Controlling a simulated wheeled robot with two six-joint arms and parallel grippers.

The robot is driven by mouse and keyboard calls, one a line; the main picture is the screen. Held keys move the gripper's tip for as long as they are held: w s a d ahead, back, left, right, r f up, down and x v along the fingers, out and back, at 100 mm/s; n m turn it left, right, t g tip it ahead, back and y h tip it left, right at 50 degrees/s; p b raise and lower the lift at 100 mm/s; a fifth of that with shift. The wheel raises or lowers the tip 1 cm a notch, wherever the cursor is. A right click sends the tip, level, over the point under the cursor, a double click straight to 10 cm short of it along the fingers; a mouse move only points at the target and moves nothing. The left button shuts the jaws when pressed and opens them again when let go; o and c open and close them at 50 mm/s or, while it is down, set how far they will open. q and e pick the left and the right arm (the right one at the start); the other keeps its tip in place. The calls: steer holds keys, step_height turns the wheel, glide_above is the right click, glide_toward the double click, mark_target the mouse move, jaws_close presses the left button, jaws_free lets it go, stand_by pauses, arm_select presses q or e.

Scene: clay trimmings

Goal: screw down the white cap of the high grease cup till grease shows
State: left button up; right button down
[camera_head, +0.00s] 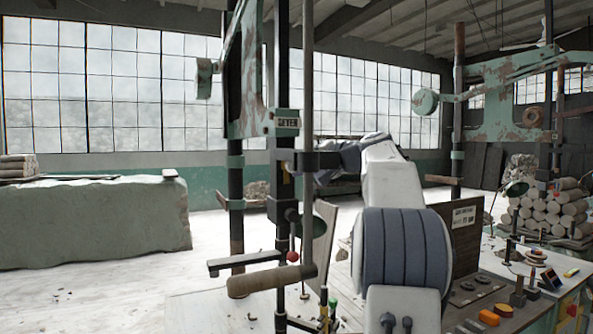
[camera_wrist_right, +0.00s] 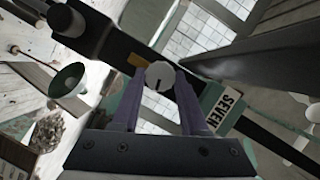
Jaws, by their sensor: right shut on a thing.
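The white cap (camera_wrist_right: 160,75) is round, with a dark line on its face, and sits between the purple fingers of my right gripper (camera_wrist_right: 160,82) in the right wrist view. The fingers are shut on its sides. No grease can be made out around it. In the head view my right gripper (camera_head: 302,162) reaches left to the dark upright post (camera_head: 282,220), below the SEVEN plate (camera_head: 287,123). The cap is hidden there, and the cup body is not clear in either view. My left gripper is not in view.
A green frame (camera_head: 240,95) and a thin vertical rod (camera_head: 307,80) stand close to my right gripper. A wooden-handled lever (camera_head: 270,281) and a red knob (camera_head: 292,257) are below. A bench with tools (camera_head: 490,318) is at lower right.

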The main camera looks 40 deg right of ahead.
steer(key=m+b, duration=0.1)
steer(key=m+t+b, duration=0.1)
steer(key=m, duration=0.1)
steer(key=shift+f+m+t+y, duration=0.3)
steer(key=shift+y, duration=0.1)
steer(key=shift+d+m+t+b, duration=0.1)
steer(key=shift+m+t+b, duration=0.3)
steer(key=shift+m+b, duration=0.45)
steer(key=shift+m, duration=0.25)
steer(key=shift+c, duration=2.1)
jaws_free()
steer(key=s+d+b, duration=0.1)
steer(key=s+b, duration=0.2)
steer(key=s, duration=0.7)
steer(key=shift+s+d+f+b, duration=0.2)
steer(key=shift+d+b, duration=0.05)
steer(key=shift+b, duration=0.1)
